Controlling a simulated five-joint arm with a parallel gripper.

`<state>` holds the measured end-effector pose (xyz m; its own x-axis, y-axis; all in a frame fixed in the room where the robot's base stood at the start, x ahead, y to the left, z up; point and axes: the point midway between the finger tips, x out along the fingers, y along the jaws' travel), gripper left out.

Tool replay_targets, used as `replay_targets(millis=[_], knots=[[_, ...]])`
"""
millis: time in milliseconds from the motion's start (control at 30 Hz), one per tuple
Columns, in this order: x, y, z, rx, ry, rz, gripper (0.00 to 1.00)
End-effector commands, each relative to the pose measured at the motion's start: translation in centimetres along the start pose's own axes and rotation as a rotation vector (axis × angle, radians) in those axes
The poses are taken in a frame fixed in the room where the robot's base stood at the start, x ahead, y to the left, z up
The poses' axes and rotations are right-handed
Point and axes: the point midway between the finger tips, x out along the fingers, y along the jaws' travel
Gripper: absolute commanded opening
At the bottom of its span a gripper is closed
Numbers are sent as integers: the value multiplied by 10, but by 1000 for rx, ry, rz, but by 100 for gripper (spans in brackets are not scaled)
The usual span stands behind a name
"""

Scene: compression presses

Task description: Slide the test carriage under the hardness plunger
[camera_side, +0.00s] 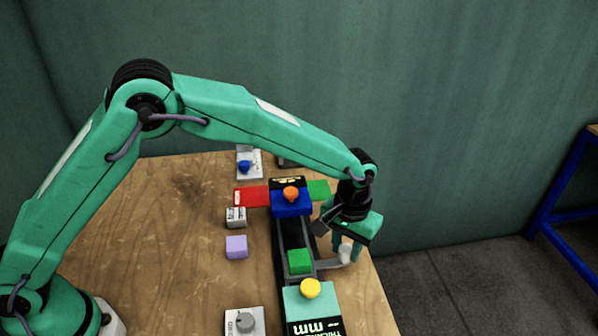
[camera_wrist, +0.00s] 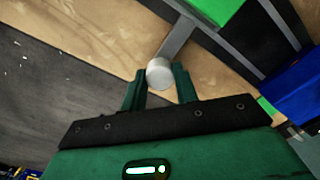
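The test carriage, a green block (camera_side: 300,261) on a dark rail, sits between the two presses, nearer the teal one. A grey bar runs right from it to a pale round knob (camera_side: 345,253), which also shows in the wrist view (camera_wrist: 160,73).
A teal thickness press (camera_side: 312,300) with a yellow knob stands at the near end. Red (camera_side: 252,196) and green (camera_side: 319,189) plates flank the blue press. A lilac cube (camera_side: 236,247) and a dial box (camera_side: 244,322) lie left of the rail.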

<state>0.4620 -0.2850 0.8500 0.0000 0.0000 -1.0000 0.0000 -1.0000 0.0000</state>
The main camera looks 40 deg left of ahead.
Motion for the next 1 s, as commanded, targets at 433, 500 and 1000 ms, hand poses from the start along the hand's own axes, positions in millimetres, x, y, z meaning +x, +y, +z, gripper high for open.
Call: replay_targets(millis=[433, 500, 1000], knots=[[0, -11, -11, -3, 0, 0, 0], [0, -20, -20, -5, 0, 0, 0], [-1, -86, -88, -2, 4, 1, 0]])
